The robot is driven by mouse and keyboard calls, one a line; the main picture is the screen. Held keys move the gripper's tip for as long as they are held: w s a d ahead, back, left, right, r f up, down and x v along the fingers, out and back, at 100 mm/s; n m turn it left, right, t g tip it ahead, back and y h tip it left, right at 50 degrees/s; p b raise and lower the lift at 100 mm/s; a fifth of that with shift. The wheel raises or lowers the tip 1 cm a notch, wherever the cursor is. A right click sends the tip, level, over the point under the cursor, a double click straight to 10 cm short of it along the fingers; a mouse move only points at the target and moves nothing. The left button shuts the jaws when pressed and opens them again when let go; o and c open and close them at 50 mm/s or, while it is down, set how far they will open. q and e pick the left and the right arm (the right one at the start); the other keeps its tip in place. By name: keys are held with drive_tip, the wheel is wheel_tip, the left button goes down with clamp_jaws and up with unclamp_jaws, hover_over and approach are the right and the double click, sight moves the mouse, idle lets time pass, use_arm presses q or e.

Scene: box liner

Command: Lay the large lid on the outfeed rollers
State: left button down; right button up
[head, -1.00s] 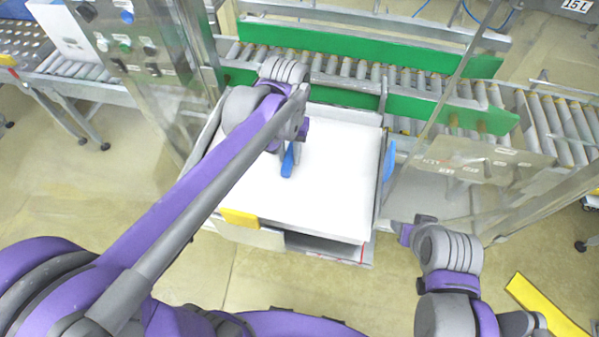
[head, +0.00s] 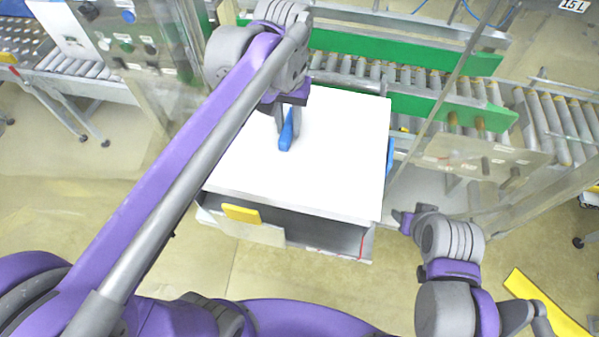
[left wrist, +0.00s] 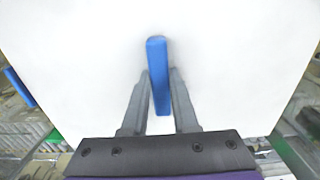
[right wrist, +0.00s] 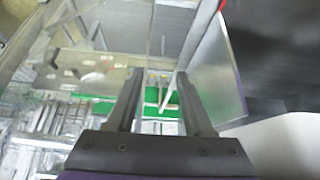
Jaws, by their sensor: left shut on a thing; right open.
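The large lid (head: 335,150) is a flat white panel with a blue handle (head: 286,137) on top. My left gripper (head: 287,128) is shut on the handle. The lid appears raised above the box magazine or stand below it, seen in the head view. In the left wrist view the fingers (left wrist: 158,85) stand on both sides of the blue handle, and the lid fills most of the picture. The outfeed rollers (head: 555,125) run behind and to the right, beyond a clear panel. My right gripper (head: 405,220) is open and empty at the lower right.
Green guide rails (head: 440,108) flank the rollers behind the lid. A clear guard (head: 460,160) stands to the right. A control panel (head: 135,45) with knobs stands at the left. A yellow strip (head: 535,300) lies on the floor at the lower right.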

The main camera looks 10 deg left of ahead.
use_arm(q)
drive_tip(key=shift+r, duration=0.9)
